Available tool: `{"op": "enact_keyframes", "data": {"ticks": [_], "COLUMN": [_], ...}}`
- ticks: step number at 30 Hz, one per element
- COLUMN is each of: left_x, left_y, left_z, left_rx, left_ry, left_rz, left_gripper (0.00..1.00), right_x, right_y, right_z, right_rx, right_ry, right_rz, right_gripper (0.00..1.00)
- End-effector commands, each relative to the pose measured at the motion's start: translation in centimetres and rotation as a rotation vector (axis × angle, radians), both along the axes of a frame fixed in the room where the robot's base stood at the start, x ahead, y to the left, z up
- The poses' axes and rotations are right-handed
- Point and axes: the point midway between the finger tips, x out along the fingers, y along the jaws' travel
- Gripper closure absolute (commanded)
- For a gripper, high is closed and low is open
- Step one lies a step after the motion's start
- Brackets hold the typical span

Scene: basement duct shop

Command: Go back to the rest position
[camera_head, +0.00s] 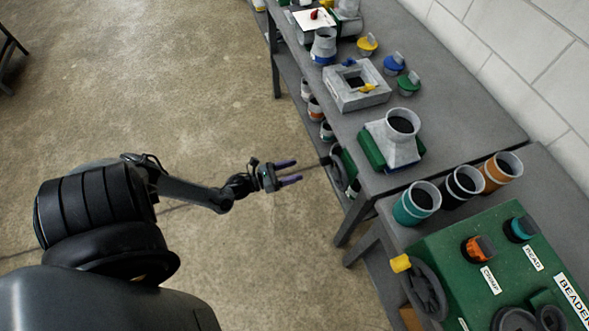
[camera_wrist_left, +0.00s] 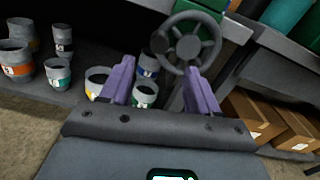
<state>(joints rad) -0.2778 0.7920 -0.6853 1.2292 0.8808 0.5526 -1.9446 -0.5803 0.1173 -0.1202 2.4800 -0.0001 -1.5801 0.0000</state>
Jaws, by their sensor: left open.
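My left gripper (camera_head: 290,174) is open and empty, held out over the concrete floor short of the bench. Its two purple fingers stand apart in the left wrist view (camera_wrist_left: 157,92), with nothing gripped between them. Beyond the fingers, that view shows a dark handwheel (camera_wrist_left: 189,43) and several small labelled pots on a lower shelf. My right gripper does not show in either view.
A grey bench (camera_head: 447,97) runs along the block wall, with a grey duct fitting (camera_head: 403,150) and a square grey box (camera_head: 344,98) on it. A green beader machine (camera_head: 455,245) with a handwheel (camera_head: 428,290) stands at lower right.

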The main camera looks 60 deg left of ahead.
Motion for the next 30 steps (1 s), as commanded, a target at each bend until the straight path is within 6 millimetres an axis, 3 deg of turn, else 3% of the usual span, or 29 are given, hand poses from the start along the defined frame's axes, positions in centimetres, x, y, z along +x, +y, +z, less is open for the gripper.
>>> {"op": "enact_keyframes", "data": {"ticks": [11,14,17,20,24,30], "left_x": [-0.4,-1.5,-2.6,-2.4,-0.7,1.2], "left_y": [0.0,-1.0,-3.4,-7.9,-13.0,-17.7], "left_z": [-0.3,-1.4,-2.0,-1.0,0.7,4.2], "left_rx": [-0.001,-0.024,-0.103,-0.266,-0.658,-1.337], "left_ry": [0.008,0.027,0.023,0.005,0.097,0.330], "left_rz": [0.000,0.009,0.044,0.090,0.252,0.489], "left_gripper": [0.39,0.39,0.39,0.39,0.39,0.39], "right_x": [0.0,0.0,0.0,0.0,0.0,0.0], "right_y": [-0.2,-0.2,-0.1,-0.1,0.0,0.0], "right_z": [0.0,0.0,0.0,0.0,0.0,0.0], "right_rx": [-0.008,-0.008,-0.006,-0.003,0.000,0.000], "right_ry": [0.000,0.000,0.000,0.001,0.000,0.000], "right_rz": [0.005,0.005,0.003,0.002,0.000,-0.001], "right_gripper": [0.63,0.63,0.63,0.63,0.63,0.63]}}
